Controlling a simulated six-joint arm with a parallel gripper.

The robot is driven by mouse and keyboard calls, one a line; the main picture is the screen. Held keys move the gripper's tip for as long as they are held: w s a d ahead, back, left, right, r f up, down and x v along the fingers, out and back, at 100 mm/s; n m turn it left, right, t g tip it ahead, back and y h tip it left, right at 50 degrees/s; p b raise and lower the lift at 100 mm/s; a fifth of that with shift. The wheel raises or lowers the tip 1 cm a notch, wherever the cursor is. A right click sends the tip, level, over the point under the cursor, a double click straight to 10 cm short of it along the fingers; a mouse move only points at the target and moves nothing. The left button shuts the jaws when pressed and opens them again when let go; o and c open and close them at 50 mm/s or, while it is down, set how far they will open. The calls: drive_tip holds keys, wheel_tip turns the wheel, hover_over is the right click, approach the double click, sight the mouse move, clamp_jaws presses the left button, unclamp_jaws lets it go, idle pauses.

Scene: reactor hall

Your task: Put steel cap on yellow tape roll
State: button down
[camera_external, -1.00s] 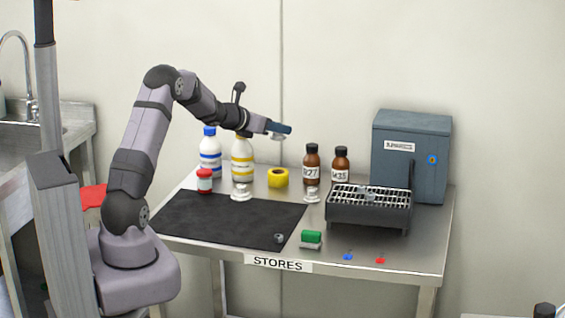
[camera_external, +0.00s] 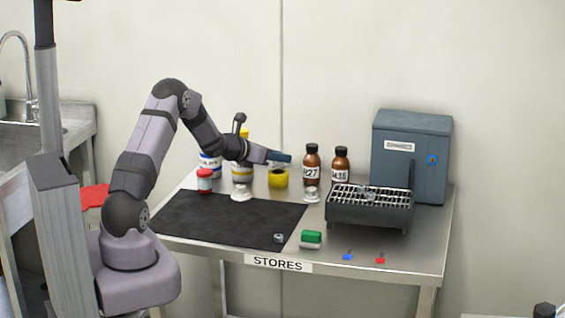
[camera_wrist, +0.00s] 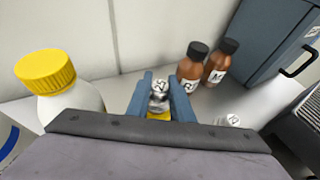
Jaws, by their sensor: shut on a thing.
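My gripper (camera_external: 281,158) is shut on a small steel cap and is just above the yellow tape roll. In the wrist view the cap (camera_wrist: 159,89) shows between the blue fingers of my gripper (camera_wrist: 160,92), with dark marking on its top. The yellow tape roll (camera_external: 278,180) stands on the steel table behind the black mat. A strip of the tape roll (camera_wrist: 159,116) shows under the cap in the wrist view. A small gap seems to lie between cap and roll; contact is hard to judge.
Yellow-capped bottle (camera_wrist: 60,90) stands left of my gripper, two brown bottles (camera_external: 312,165) right. Silver pieces (camera_external: 241,193) and (camera_external: 311,195) stand nearby. A grill rack (camera_external: 368,208) and blue-grey box (camera_external: 412,155) stand at right. The black mat (camera_external: 225,218) is mostly clear.

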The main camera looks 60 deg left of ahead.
drive_tip(key=shift+f, duration=0.6)
drive_tip(key=shift+f, duration=0.2)
drive_tip(key=c, duration=1.6)
unclamp_jaws()
drive_tip(key=shift+o, duration=0.2)
drive_tip(key=shift+r, duration=0.1)
drive_tip(key=shift+r, duration=0.15)
drive_tip(key=shift+s, duration=0.3)
drive_tip(key=b+v, duration=0.2)
drive_tip(key=v, duration=0.9)
drive_tip(key=shift+d, duration=0.15)
drive_tip(key=shift+s, duration=0.15)
